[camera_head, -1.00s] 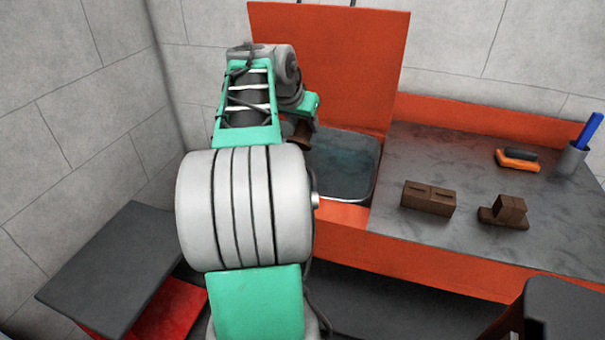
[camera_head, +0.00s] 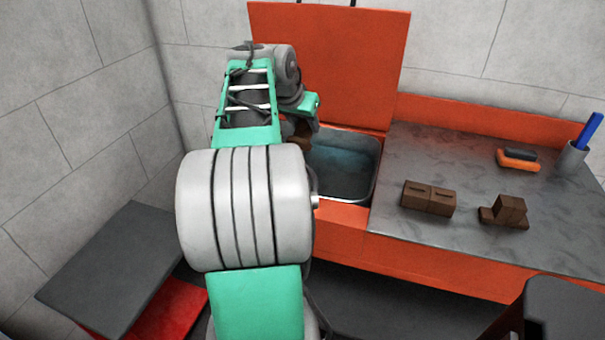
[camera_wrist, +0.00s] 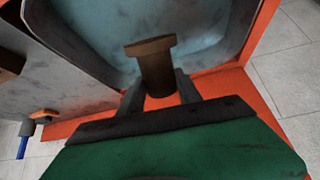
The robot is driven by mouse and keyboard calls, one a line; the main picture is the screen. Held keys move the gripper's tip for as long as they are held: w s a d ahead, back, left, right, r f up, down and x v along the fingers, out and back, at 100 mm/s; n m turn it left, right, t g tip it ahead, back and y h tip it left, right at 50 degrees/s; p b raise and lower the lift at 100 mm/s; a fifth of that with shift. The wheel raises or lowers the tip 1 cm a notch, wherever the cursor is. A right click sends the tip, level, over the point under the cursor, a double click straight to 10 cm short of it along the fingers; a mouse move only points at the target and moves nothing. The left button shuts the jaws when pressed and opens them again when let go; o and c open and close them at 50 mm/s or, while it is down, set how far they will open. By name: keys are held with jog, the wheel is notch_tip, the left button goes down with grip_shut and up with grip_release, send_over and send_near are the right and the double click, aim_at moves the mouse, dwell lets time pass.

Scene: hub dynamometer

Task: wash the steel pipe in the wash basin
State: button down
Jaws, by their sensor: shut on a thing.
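The steel pipe looks brown and flared at its end. In the wrist view the pipe (camera_wrist: 156,68) stands between the two dark fingers of my gripper (camera_wrist: 159,92), which is shut on it. The wash basin (camera_wrist: 215,17) spreads behind the pipe there, with pale blue inside. In the head view the basin (camera_head: 352,178) is a metal tub sunk into the orange bench, partly hidden by my arm. A small brown part of the pipe (camera_head: 303,134) shows beside my wrist at the basin's left side. I cannot tell whether the pipe touches the water.
An orange panel (camera_head: 335,60) rises behind the basin. The grey worktop (camera_head: 400,245) to the right holds two brown blocks (camera_head: 428,198) (camera_head: 504,211), an orange-and-dark brush (camera_head: 518,160) and a grey cup (camera_head: 571,160) with a blue item. A dark slab (camera_head: 110,265) lies at lower left.

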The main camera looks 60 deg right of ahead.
aim_at(304, 121)
jog(key=shift+r, duration=0.15)
notch_tip(304, 121, up, 4)
jog(key=p, duration=0.3)
jog(key=shift+p, duration=0.35)
